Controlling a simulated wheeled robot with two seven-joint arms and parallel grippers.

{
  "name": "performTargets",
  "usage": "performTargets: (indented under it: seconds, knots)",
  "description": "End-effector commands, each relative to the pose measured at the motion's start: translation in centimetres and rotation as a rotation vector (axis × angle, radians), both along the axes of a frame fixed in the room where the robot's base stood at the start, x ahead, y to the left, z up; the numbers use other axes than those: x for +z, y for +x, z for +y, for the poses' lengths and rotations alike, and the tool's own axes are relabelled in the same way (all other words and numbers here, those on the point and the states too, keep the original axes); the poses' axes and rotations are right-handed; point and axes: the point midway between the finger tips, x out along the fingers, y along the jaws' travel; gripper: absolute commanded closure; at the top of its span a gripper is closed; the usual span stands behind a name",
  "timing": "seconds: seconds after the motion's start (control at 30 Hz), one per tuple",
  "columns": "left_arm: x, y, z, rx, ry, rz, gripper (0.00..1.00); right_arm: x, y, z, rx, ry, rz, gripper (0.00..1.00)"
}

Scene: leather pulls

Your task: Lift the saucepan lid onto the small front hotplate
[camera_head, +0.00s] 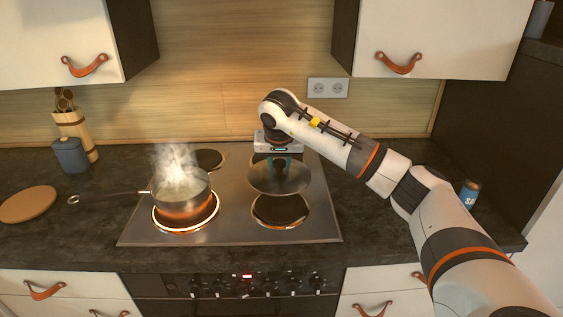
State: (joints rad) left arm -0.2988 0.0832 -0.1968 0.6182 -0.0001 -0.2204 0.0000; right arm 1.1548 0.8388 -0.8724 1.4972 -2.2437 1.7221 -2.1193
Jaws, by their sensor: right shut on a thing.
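The saucepan lid (279,182) is a dark, round disc held above the right side of the hob. My right gripper (279,165) is shut on its knob from above. The small front hotplate (280,210) is a dark disc at the front right of the hob, just below and nearer than the lid, which hangs clear of it. The saucepan (182,193) steams on the glowing front left hotplate (186,225), its handle pointing left. My left gripper is not in view.
A blue salt container (469,192) stands right.

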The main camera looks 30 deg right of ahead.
Motion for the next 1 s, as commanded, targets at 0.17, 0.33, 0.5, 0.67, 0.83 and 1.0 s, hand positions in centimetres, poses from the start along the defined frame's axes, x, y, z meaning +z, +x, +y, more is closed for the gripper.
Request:
performTargets:
  seconds: [0.17,0.33,0.5,0.67,0.83,1.0]
  knots:
    - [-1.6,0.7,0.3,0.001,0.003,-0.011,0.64,-1.9,0.0,0.0,0.0,0.0,0.0,0.96]
    - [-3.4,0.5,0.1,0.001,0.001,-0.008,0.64,-4.0,0.0,0.0,-0.001,0.0,-0.001,0.96]
    - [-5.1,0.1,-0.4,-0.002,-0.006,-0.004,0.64,-6.0,0.0,0.0,-0.001,0.0,0.0,0.96]
    - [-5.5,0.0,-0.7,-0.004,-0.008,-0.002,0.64,-7.5,0.0,-0.1,0.0,-0.001,0.0,0.96]
    - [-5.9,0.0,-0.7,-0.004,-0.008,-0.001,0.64,-8.6,0.0,-0.1,-0.002,-0.001,-0.002,0.96]
    - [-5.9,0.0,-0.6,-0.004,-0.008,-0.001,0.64,-8.9,0.0,-0.1,-0.002,-0.001,-0.002,0.96]
